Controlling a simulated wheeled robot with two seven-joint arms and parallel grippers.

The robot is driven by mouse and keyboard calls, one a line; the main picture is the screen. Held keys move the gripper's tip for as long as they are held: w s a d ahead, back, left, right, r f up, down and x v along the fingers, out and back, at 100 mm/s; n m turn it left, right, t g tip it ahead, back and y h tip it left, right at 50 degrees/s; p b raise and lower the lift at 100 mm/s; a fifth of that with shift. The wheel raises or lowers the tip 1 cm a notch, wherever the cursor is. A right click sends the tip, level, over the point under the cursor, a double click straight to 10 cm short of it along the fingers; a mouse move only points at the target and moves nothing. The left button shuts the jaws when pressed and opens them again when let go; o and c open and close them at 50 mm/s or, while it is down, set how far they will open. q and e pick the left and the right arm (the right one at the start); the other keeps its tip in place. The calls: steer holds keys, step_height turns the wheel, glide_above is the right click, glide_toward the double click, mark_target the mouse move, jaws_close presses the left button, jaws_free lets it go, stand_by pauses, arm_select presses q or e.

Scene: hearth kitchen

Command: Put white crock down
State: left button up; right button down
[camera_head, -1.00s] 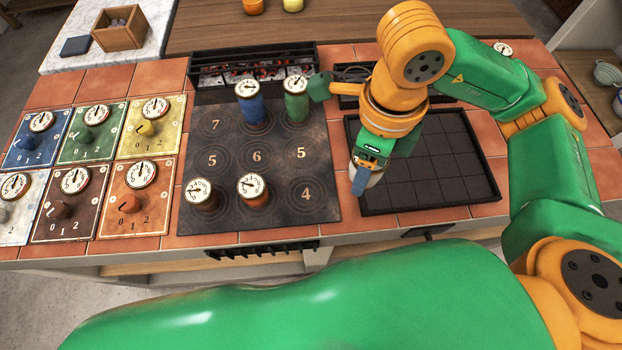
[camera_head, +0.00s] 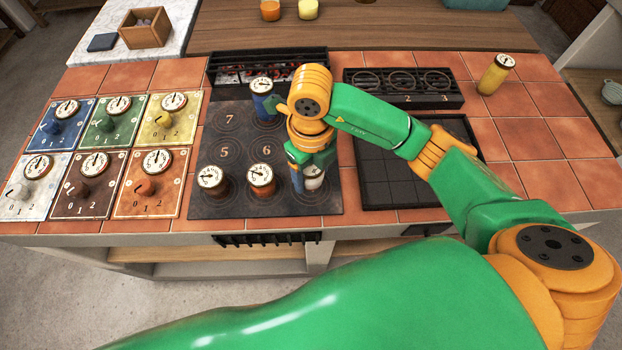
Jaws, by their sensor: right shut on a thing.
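My right gripper (camera_head: 298,170) is shut on the white crock (camera_head: 314,178), pointing down. The crock is mostly hidden behind the gripper; a pale strip of its side shows. It is over the lower right spot of the dark numbered hob plate (camera_head: 235,207). I cannot tell whether its base touches the plate. My left gripper is not in view.
A blue crock (camera_head: 263,104) stands at the plate's back, with two brown-toned crocks, left (camera_head: 211,182) and middle (camera_head: 260,181), in front. My arm hides the back right spot.

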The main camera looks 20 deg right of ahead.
mark_target(311, 180)
steer(key=f, duration=0.2)
steer(key=f+p, duration=0.1)
steer(key=shift+w+d+f, duration=0.15)
steer(key=shift+w+f, duration=0.2)
steer(key=shift+f, duration=0.1)
steer(key=shift+f+b, duration=0.2)
steer(key=shift+b, duration=0.1)
steer(key=shift+c, duration=0.3)
jaws_free()
steer(key=shift+r, duration=0.1)
